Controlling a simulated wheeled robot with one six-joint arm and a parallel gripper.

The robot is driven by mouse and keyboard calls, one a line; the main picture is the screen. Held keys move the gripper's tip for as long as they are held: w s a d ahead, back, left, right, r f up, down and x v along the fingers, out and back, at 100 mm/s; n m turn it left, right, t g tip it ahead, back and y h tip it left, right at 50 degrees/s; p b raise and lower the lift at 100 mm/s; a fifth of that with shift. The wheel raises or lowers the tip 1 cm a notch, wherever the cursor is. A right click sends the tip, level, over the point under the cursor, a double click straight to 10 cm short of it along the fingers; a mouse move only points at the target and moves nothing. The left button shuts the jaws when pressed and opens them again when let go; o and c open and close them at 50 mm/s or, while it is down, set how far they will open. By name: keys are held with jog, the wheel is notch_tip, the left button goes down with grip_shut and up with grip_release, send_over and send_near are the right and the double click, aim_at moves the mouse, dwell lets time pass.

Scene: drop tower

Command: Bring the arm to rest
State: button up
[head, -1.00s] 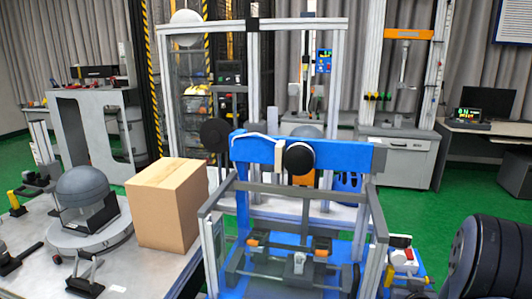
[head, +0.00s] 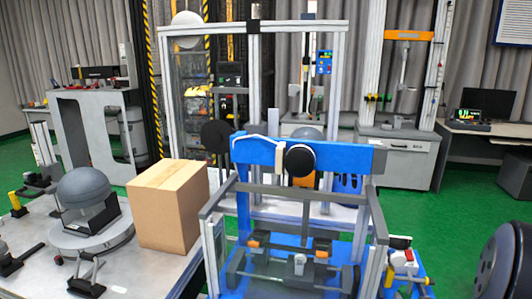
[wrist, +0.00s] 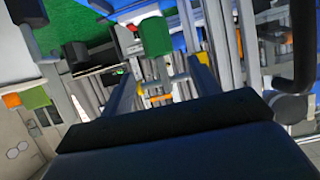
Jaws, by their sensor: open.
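My gripper (wrist: 164,72) shows in the wrist view. Its two dark fingers reach up from a broad dark palm and stand apart, with no object held between them. Frames and machinery show through the gap, and a green block-like shape (wrist: 155,36) appears just beyond the fingertips. I cannot tell how far away it is. The gripper is not visible in the head view. A dark rounded part, likely of my own arm, shows at the lower right edge of the head view.
A blue drop-tower frame (head: 330,158) with grey rails stands in front. A cardboard box (head: 160,215) and a grey dome (head: 83,186) sit on the left bench (head: 150,272). Test machines line the back. Green floor (head: 455,225) is open at the right.

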aim_at(405, 286)
jog(key=x, duration=0.9)
jog(key=shift+w+r+p, duration=0.15)
jog(key=shift+r+p, duration=0.65)
jog(key=s+a+b, duration=0.2)
jog(key=s, duration=0.7)
jog(key=s+d+f+b, duration=0.2)
jog(key=s+f, duration=0.4)
jog(key=s+d+f+b, duration=0.2)
jog(key=s+f, duration=0.3)
jog(key=f, duration=0.2)
jog(key=shift+s+d+f+b, duration=0.25)
jog(key=shift+s+d+b, duration=0.05)
jog(key=shift+s+d, duration=0.05)
